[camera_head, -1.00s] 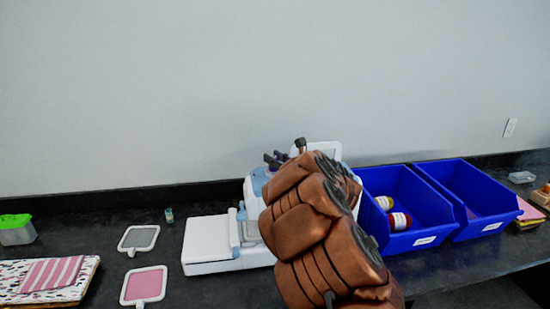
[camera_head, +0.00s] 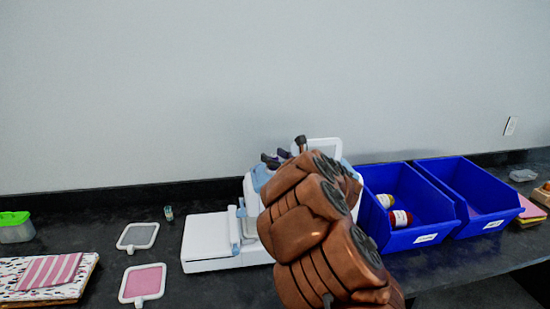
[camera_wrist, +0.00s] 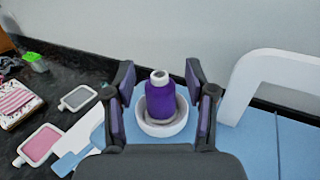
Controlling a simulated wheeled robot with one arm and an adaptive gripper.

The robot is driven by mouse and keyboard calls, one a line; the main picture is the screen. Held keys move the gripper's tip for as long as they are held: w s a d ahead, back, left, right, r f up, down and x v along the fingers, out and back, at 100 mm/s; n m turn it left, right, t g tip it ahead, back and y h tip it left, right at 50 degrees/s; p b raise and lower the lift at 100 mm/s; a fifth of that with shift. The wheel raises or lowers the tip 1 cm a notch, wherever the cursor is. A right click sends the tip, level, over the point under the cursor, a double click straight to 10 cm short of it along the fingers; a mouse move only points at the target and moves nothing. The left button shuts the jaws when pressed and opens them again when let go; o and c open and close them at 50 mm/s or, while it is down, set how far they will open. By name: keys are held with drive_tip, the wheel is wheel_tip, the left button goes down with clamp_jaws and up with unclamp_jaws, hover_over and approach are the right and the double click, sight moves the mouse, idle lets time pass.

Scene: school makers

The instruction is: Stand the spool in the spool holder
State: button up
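The purple spool (camera_wrist: 161,102) with a white top stands upright in the wrist view, its base inside the round white spool holder (camera_wrist: 146,124). The holder sits on the light-blue top of a white machine. My gripper (camera_wrist: 161,93) is open around the spool, with one finger on each side and a gap to the spool on both sides. In the head view the gripper tips (camera_head: 278,157) show over the machine, and my arm hides the spool and holder.
The white machine (camera_head: 207,237) has a white frame (camera_head: 337,150) behind my arm. Two blue bins (camera_head: 440,222) stand to its right; one holds spools with red and yellow (camera_head: 400,218). Small hoops (camera_head: 138,236), a green-lidded box (camera_head: 14,230) and fabric (camera_head: 50,272) lie left.

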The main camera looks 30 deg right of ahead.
drive_tip(key=shift+r, duration=0.15)
drive_tip(key=shift+r+p, duration=0.45)
drive_tip(key=shift+p, duration=0.55)
drive_tip(key=s+d+b, duration=0.1)
drive_tip(key=s+b, duration=0.3)
drive_tip(key=s, duration=0.8)
drive_tip(key=shift+f+b, duration=0.3)
drive_tip(key=shift+d, duration=0.1)
